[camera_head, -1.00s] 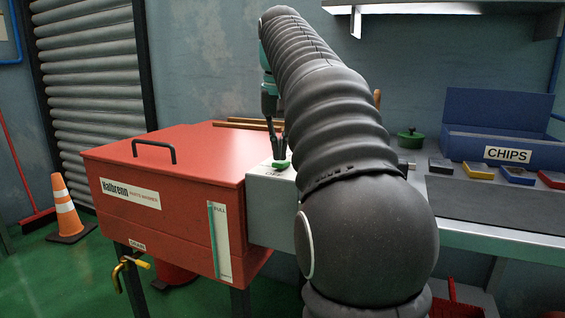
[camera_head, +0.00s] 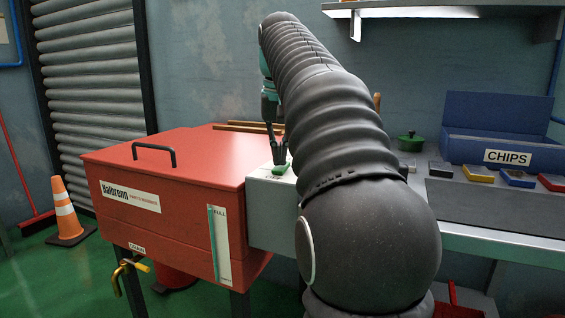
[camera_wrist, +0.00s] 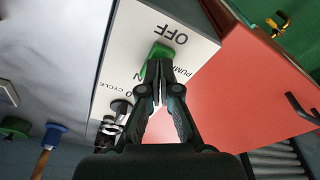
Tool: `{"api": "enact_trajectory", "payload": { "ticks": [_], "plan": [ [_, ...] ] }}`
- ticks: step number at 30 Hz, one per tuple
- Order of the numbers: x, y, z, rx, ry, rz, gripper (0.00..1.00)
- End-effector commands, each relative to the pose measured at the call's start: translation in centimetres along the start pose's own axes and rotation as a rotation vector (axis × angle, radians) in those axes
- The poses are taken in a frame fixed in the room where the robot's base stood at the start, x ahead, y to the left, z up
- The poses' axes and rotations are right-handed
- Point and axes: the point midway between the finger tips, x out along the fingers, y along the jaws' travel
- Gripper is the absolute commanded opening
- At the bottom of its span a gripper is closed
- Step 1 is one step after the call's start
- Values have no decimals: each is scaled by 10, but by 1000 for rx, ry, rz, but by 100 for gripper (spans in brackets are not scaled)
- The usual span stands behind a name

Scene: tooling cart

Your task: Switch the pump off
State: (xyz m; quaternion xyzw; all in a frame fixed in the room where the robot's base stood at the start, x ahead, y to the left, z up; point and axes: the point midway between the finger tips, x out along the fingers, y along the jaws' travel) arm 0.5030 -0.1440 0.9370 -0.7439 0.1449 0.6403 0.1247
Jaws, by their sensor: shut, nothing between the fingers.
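The pump switch (camera_wrist: 160,52) is a green piece on the white top of the control box, between the OFF print and a partly covered ON print. It also shows in the head view (camera_head: 281,169). My gripper (camera_wrist: 160,93) is shut and empty, with its fingertips right at the switch on the ON side. I cannot tell whether they touch it. In the head view my gripper (camera_head: 279,160) points down at the switch. The control box (camera_head: 270,220) is grey and stands against the right side of the red parts washer (camera_head: 190,185).
A dark knob with a bright collar (camera_wrist: 120,108) stands by the CYCLE print, close to my gripper. A black handle (camera_head: 154,152) rises from the washer lid. The blue CHIPS bin (camera_head: 500,125) and a green lidded pot (camera_head: 411,142) stand on the bench to the right.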

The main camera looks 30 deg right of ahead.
Motion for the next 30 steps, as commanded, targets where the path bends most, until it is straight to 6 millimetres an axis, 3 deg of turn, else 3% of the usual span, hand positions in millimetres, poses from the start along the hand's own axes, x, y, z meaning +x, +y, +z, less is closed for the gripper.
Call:
{"api": "enact_trajectory", "payload": {
  "ticks": [30],
  "plan": [
    [-62,0,-10,0,1,0,0]
  ]
}}
